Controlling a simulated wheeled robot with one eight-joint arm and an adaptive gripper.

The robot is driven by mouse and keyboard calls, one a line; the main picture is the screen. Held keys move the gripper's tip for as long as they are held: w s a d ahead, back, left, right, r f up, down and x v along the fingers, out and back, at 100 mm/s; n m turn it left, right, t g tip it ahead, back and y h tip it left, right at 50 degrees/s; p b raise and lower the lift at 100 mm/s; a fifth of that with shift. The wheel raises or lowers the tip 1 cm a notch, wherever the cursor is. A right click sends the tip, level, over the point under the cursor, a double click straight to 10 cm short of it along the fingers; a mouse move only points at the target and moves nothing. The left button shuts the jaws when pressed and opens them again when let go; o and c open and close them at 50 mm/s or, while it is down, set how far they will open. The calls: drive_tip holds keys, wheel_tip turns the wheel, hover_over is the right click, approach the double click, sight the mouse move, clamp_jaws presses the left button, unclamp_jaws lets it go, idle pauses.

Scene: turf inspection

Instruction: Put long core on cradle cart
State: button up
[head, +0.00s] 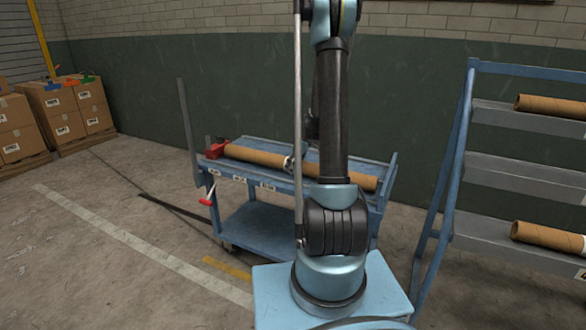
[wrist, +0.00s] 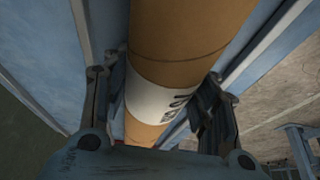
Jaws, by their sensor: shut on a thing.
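The long core (head: 250,156) is a brown cardboard tube lying lengthwise along the top of the blue cradle cart (head: 252,226). My arm stands in front of its middle in the head view. My gripper (head: 292,163) is at the tube, mostly hidden behind my arm. In the wrist view the long core (wrist: 190,40) runs between the two fingers of my gripper (wrist: 160,108), which are shut on it around a white printed label. The blue top of the cart shows on both sides of the tube. I cannot tell whether the tube touches the cart.
A blue rack (head: 510,172) at the right holds shorter brown tubes (head: 550,106) on grey shelves. Cardboard boxes (head: 70,108) stand on pallets at the far left. A red clamp-like part (head: 217,148) sits at the cart's left end.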

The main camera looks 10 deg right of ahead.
drive_tip(key=shift+f, duration=0.25)
drive_tip(key=o, duration=1.7)
